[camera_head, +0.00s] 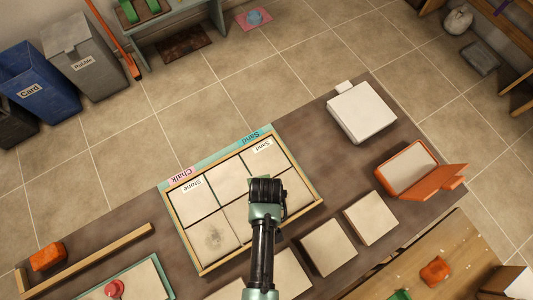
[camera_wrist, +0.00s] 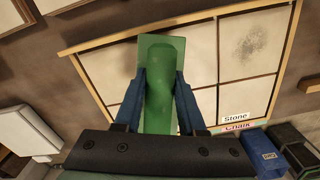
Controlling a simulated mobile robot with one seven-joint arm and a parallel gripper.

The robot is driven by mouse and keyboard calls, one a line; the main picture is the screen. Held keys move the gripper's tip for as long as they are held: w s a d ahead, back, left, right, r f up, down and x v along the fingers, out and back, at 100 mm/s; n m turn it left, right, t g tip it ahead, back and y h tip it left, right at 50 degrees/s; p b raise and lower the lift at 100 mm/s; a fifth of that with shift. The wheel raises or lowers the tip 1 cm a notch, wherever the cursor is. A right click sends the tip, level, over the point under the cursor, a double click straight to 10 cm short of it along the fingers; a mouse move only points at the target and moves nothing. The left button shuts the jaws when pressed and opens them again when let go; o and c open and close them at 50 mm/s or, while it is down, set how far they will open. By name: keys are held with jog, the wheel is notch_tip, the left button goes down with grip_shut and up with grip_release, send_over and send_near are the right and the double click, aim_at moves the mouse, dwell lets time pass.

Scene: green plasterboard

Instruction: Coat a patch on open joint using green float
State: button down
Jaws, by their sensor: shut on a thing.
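The green float (camera_wrist: 162,55) is held between the blue fingers of my gripper (camera_wrist: 160,80) in the wrist view. Its flat plate lies over the board, and I cannot tell whether it touches. The board has pale panels (camera_wrist: 245,95) in a wooden frame (camera_wrist: 215,15), with thin joints between panels. One lower left panel has a dark mottled patch (camera_head: 213,238). Labels read Stone (camera_head: 191,186), Chalk (camera_head: 181,175) and Sand (camera_head: 262,147).
A white box (camera_head: 362,112), an open orange case (camera_head: 412,170) and pale square tiles (camera_head: 370,217) lie to the right on the dark table. An orange block (camera_head: 47,257) and a wooden strip (camera_head: 95,258) lie at left. Bins (camera_head: 85,60) stand on the floor.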

jog(key=shift+w+a, duration=0.1)
jog(key=shift+r, duration=1.55)
jog(key=shift+w+f, duration=0.1)
jog(key=w+f+b, duration=0.1)
jog(key=w+b, duration=0.1)
jog(key=b, duration=0.2)
jog(key=w+f+m+b, duration=0.1)
jog(key=w+b, duration=0.1)
jog(key=b, duration=0.3)
jog(key=w+d+f+m+b, duration=0.1)
jog(key=w+b, duration=0.1)
jog(key=b, duration=0.2)
jog(key=shift+w+d+f, duration=0.1)
jog(key=shift+w+f, duration=0.1)
jog(key=shift+w, duration=0.05)
jog(key=w+b, duration=0.1)
jog(key=b, duration=0.1)
jog(key=m+b, duration=0.1)
jog(key=b, duration=0.1)
jog(key=shift+w+d+r+b, duration=0.1)
jog(key=shift+w+d+b, duration=0.05)
jog(key=shift+w+b, duration=0.2)
jog(key=shift+r, duration=0.1)
